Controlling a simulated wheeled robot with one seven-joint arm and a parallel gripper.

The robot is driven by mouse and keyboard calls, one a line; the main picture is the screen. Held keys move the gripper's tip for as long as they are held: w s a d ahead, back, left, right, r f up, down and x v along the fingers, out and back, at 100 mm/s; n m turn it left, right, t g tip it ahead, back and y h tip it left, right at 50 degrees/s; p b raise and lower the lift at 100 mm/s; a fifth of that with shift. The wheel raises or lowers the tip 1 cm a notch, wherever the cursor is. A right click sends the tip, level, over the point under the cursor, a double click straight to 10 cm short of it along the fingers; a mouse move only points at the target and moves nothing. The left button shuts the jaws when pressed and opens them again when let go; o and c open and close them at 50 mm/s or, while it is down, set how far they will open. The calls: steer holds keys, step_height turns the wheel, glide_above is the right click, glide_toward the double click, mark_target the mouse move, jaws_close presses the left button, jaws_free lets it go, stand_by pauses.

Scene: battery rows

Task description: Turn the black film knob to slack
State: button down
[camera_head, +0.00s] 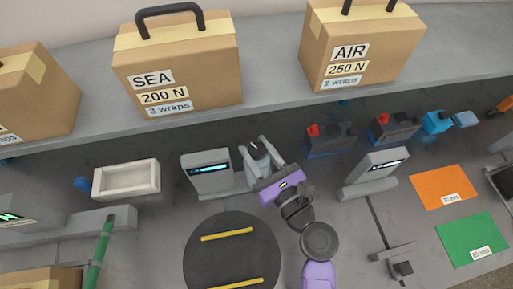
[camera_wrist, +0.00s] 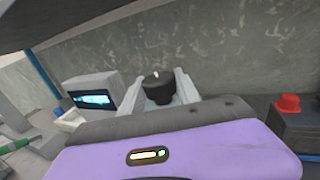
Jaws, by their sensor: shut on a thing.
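The black film knob (camera_wrist: 158,88) shows in the wrist view between my two fingers, with a small white mark on its top edge. In the head view the knob (camera_head: 255,147) is a small dark shape between the fingertips, partly hidden. My gripper (camera_head: 257,150) reaches to the knob and is shut on it; its fingers also show in the wrist view (camera_wrist: 163,86). A grey box with a lit display (camera_head: 208,171) stands just left of the knob, and also shows in the wrist view (camera_wrist: 92,98). I cannot read which setting the white mark points to.
A round dark turntable (camera_head: 231,258) with yellow strips lies in front. A white tray (camera_head: 126,181) is at left. A second display post (camera_head: 374,174) and dark boxes with red knobs (camera_head: 330,140) stand at right. A shelf with cartons (camera_head: 178,75) overhangs the back.

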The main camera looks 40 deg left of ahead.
steer(key=shift+n+g, duration=0.3)
steer(key=shift+g, duration=0.2)
steer(key=n+g, duration=0.1)
steer(key=g, duration=0.1)
steer(key=n+g+y+b, duration=0.1)
steer(key=n+g, duration=0.1)
steer(key=g, duration=0.1)
steer(key=shift+w+n, duration=0.15)
steer(key=shift+n, duration=0.15)
steer(key=shift+n+g+h+b, duration=0.3)
steer(key=shift+n+g+b, duration=0.35)
steer(key=shift+n+g, duration=1.05)
steer(key=shift+n+g+h+b, duration=0.3)
steer(key=shift+n+g+b, duration=0.45)
steer(key=shift+g, duration=1.75)
steer(key=shift+s+n, duration=0.2)
steer(key=shift+n, duration=0.05)
steer(key=c, duration=0.9)
jaws_free()
steer(key=shift+o, duration=0.2)
steer(key=shift+p, duration=0.35)
